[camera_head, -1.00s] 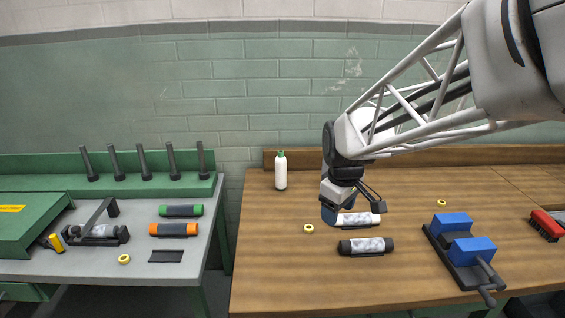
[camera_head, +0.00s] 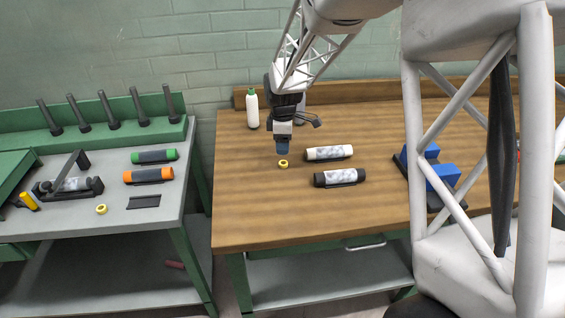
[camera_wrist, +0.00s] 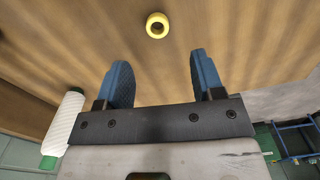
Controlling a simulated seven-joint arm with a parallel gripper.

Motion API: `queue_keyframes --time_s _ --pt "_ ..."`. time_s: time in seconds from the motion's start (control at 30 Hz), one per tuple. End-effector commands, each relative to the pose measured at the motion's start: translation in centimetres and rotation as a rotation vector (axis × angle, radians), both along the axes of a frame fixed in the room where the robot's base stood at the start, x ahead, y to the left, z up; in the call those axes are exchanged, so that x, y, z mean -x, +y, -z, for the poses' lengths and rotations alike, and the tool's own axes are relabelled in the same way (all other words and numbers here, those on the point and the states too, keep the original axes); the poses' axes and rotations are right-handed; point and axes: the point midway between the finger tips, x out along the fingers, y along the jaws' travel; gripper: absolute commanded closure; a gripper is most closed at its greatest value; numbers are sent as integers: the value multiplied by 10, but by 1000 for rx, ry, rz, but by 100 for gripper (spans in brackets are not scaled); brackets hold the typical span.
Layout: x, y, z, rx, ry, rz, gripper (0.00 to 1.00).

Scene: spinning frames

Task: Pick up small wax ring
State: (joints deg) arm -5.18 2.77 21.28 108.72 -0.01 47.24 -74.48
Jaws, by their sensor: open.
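A small yellow wax ring (camera_head: 283,164) lies on the wooden bench, just below and in front of my gripper (camera_head: 282,150) in the head view. In the wrist view the ring (camera_wrist: 157,25) sits beyond the fingertips, roughly between them, with its dark centre hole showing. My gripper (camera_wrist: 160,72) has two blue fingers spread apart with nothing between them. A second yellow ring (camera_head: 101,209) lies on the grey bench at left.
A white bottle with a green cap (camera_head: 253,109) stands behind my gripper. A white cylinder (camera_head: 328,153) and a black cylinder (camera_head: 339,178) lie to its right. A blue vise (camera_head: 440,174) is farther right, partly hidden by my arm. The wooden bench's front left is clear.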

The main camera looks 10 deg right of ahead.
Motion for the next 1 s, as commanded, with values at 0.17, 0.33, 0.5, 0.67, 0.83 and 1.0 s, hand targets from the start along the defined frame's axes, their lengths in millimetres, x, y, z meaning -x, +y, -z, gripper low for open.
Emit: queue_keyframes --time_s 0.17,0.33,0.5,0.67,0.83,1.0 --pt "0 0 0 0 0 -1 38" --pt "0 0 1 0 0 -1 38" --pt "0 0 12 0 1 0 38" --pt "0 0 24 0 1 0 38" --pt "0 0 26 0 -1 0 38" --pt "0 0 26 0 0 0 38"
